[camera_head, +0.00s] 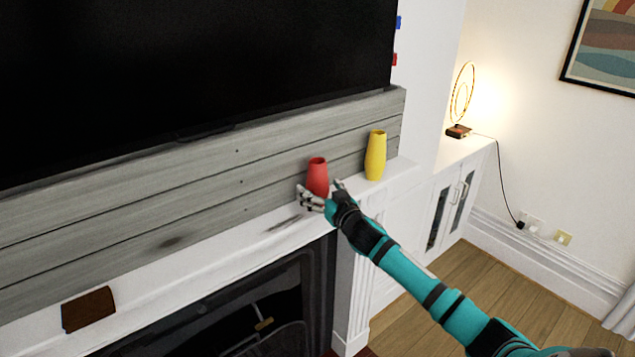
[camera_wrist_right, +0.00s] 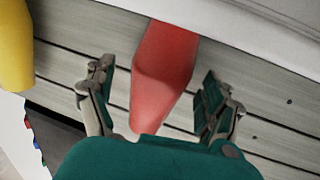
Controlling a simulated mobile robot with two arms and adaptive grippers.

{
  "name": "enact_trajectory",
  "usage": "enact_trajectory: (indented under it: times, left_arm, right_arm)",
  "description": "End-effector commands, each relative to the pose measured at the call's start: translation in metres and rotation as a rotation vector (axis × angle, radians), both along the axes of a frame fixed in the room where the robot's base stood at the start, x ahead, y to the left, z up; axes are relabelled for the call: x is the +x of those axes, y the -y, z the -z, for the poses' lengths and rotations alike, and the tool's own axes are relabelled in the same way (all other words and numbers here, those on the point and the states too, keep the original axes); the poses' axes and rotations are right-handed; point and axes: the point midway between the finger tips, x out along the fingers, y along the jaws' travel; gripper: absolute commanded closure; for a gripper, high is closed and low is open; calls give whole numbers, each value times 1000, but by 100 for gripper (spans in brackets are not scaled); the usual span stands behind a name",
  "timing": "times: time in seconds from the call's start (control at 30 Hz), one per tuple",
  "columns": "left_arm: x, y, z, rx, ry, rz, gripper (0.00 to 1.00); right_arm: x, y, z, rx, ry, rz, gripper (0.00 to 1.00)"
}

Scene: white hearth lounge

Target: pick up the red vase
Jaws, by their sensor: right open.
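The red vase (camera_head: 317,175) stands upright on the white mantel shelf (camera_head: 205,262) in the head view. My right gripper (camera_head: 321,192) is at the vase, with one finger on either side of it. In the right wrist view the red vase (camera_wrist_right: 163,68) lies between the two open fingers of my right gripper (camera_wrist_right: 157,95), with a visible gap on each side. The vase's lower part is partly hidden by the gripper in the head view. My left gripper is not in view.
A yellow vase (camera_head: 375,155) stands on the mantel to the right of the red one; it also shows in the wrist view (camera_wrist_right: 14,45). Grey wood boards (camera_head: 190,190) rise behind. A brown object (camera_head: 88,309) sits at the mantel's left. A fireplace (camera_head: 265,305) is below.

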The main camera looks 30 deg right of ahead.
Motion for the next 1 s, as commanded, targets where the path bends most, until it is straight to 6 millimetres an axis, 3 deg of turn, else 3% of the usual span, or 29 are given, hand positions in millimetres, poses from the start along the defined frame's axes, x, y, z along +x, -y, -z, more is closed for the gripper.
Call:
enact_trajectory:
  times: [0.2,0.47,1.0]
  left_arm:
    - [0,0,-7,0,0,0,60]
    - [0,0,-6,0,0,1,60]
    - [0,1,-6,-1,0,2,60]
  right_arm:
    - [18,2,1,2,-1,1,14]
    - [19,2,2,1,0,0,15]
    - [19,2,2,1,0,0,86]
